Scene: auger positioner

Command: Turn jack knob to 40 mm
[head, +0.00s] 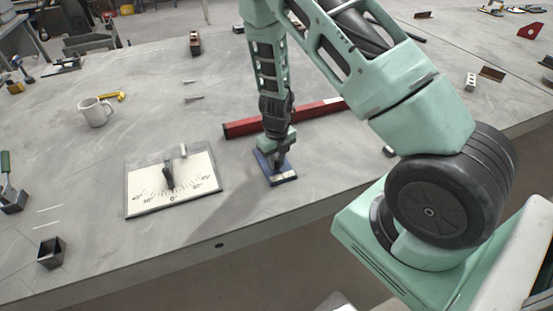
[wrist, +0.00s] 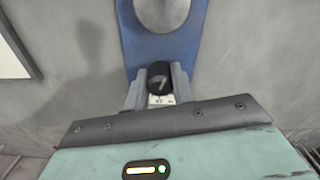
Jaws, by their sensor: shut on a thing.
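The blue jack (head: 265,163) sits on the grey table under my arm, right of the dial board. In the wrist view its blue body (wrist: 130,45) carries a round grey disc (wrist: 162,12) at the top edge. My gripper (head: 278,163) points down at the jack. In the wrist view my gripper (wrist: 159,78) has its two grey fingers shut on the black jack knob (wrist: 159,70), one finger on each side. A small white marked strip (wrist: 161,100) shows just below the knob; its marks are too small to read. In the head view my gripper hides the knob.
A white dial board (head: 150,205) with a dark pointer (head: 168,176) lies left of the jack. A red bar (head: 240,128) lies behind the jack. A mug (head: 95,112) and a dark square cup (head: 51,253) stand further left. The table's front edge is near.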

